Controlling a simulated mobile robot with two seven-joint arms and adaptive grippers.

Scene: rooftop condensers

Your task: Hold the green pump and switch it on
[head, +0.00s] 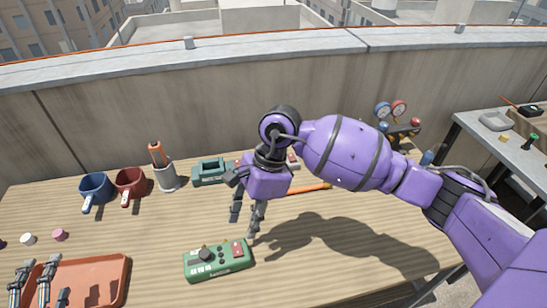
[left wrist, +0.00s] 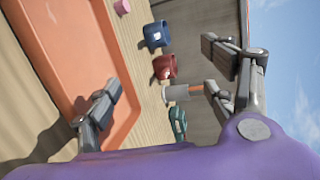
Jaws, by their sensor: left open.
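The green pump (head: 218,261), a green box with a black knob and a red switch patch, lies on the table at the front middle. My right gripper (head: 245,226) hangs just above and behind its right end, fingers pointing down, apart and empty. It appears not to touch the pump. My left gripper (head: 34,274) is at the lower left over the orange tray (head: 112,270), open and empty. In the left wrist view its fingers (left wrist: 160,82) are spread wide. A teal device (head: 208,171) with a handle stands further back; it also shows in the left wrist view (left wrist: 178,124).
A blue mug (head: 95,188), a red mug (head: 130,184) and a grey cup (head: 168,178) with an orange-handled tool stand at the back left. An orange pencil-like tool (head: 308,188) lies behind my right gripper. Gauges (head: 390,110) stand back right. The table right of the pump is clear.

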